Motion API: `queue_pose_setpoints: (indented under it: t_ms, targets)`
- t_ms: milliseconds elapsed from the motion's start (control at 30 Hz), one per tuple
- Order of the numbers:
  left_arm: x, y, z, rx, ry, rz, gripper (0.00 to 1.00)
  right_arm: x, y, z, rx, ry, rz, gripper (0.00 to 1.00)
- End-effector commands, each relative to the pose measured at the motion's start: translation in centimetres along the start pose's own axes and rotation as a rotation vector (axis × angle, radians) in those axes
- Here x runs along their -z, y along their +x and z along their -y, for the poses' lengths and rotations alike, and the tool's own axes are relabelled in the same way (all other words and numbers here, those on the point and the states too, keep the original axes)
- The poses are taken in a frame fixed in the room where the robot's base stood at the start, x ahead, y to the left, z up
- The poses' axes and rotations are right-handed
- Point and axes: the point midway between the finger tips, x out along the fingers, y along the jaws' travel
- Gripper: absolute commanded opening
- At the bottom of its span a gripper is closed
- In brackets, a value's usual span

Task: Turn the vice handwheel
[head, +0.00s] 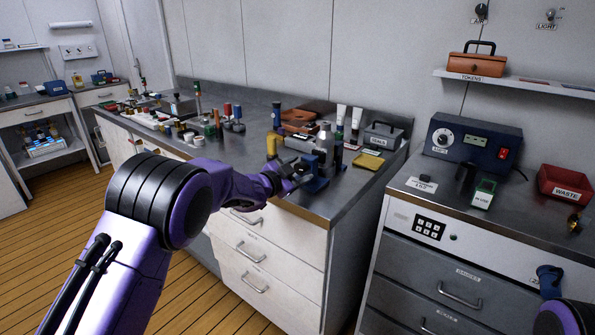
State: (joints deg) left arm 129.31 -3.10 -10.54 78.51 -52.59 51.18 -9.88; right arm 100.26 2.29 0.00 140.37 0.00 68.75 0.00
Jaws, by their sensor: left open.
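A small blue vice (317,184) stands near the front right corner of the metal workbench (318,205). My left arm reaches in from the left, and my left gripper (296,178) is at the vice's left side, with its fingers open. The vice's handwheel cannot be made out clearly; the gripper covers that side of the vice. I cannot tell whether the fingers touch the wheel. A dark purple part of my right arm shows at the bottom right corner, but its gripper is not in the picture.
Bottles (325,145), tubes and a yellow sponge-like block (368,161) crowd around the vice. A grey box (383,136) stands behind. To the right are a blue power unit (471,143) and a red waste bin (567,183) on another counter. A gap separates the counters.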

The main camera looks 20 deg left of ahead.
Motion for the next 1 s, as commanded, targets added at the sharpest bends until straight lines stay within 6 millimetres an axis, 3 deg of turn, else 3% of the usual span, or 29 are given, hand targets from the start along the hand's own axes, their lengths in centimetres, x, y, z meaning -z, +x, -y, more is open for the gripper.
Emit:
queue_pose_setpoints:
  t_ms: [167,400,600,1000]
  targets:
    - [-0.1,-1.3,0.0,0.001,0.0,0.0,0.64,-0.2,0.4,0.0,0.0,0.0,0.0,0.43]
    - [-0.1,-7.0,0.0,0.002,0.0,0.0,0.64,-0.6,1.5,0.1,0.0,0.0,0.0,0.43]
    - [0.0,-10.1,0.0,0.001,0.0,0.0,0.64,-0.8,1.9,0.2,0.0,0.0,0.0,0.43]
    - [0.0,-10.6,0.0,0.0,0.0,0.0,0.64,-0.8,1.8,0.2,0.0,0.0,0.0,0.43]
